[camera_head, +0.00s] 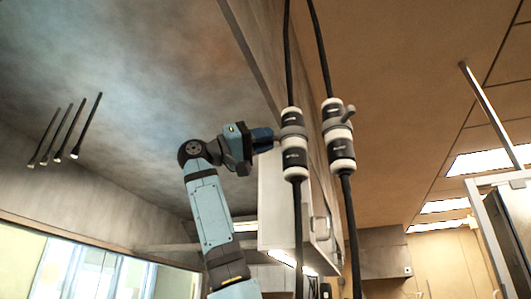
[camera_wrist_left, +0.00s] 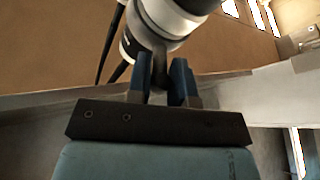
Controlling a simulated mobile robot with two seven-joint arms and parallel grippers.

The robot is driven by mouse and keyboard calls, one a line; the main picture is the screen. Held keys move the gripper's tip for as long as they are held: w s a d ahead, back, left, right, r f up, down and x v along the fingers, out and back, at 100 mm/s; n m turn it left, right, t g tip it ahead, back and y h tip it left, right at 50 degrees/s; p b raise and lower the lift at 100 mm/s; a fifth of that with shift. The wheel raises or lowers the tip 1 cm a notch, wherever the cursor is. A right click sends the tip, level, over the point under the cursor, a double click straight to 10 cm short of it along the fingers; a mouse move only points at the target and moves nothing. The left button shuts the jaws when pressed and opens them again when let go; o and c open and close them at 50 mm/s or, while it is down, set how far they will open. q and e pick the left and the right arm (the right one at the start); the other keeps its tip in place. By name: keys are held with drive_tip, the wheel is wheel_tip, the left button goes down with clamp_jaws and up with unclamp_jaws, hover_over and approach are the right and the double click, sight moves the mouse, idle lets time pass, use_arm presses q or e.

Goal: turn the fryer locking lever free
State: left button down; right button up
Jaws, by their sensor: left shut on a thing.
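Two black-and-white cylindrical couplings hang side by side on black cables in the head view, the left coupling (camera_head: 293,155) and the right coupling (camera_head: 338,146). My left gripper (camera_head: 270,137) reaches the left coupling from its left side. In the left wrist view, my blue fingers (camera_wrist_left: 163,78) are shut on the locking lever (camera_wrist_left: 159,62), a grey tab sticking out of that coupling (camera_wrist_left: 160,22). The fingers hide part of the lever. The right coupling's own small lever (camera_head: 349,112) points up and right, untouched. My right gripper is not in view.
White wall cabinets (camera_head: 283,205) stand behind and below the couplings. Several dark rods (camera_head: 70,130) hang from the ceiling at the left. A metal-framed door or panel (camera_head: 490,215) stands at the right. Open space lies left of my arm.

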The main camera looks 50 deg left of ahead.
use_arm(q)
drive_tip(key=shift+r, duration=0.1)
idle(0.3)
drive_tip(key=c, duration=1)
unclamp_jaws()
drive_tip(key=shift+a, duration=0.1)
drive_tip(key=shift+s+a+f, duration=0.1)
drive_tip(key=shift+s+f, duration=0.15)
drive_tip(key=b+v, duration=0.4)
drive_tip(key=v, duration=0.9)
drive_tip(key=shift+a, duration=0.15)
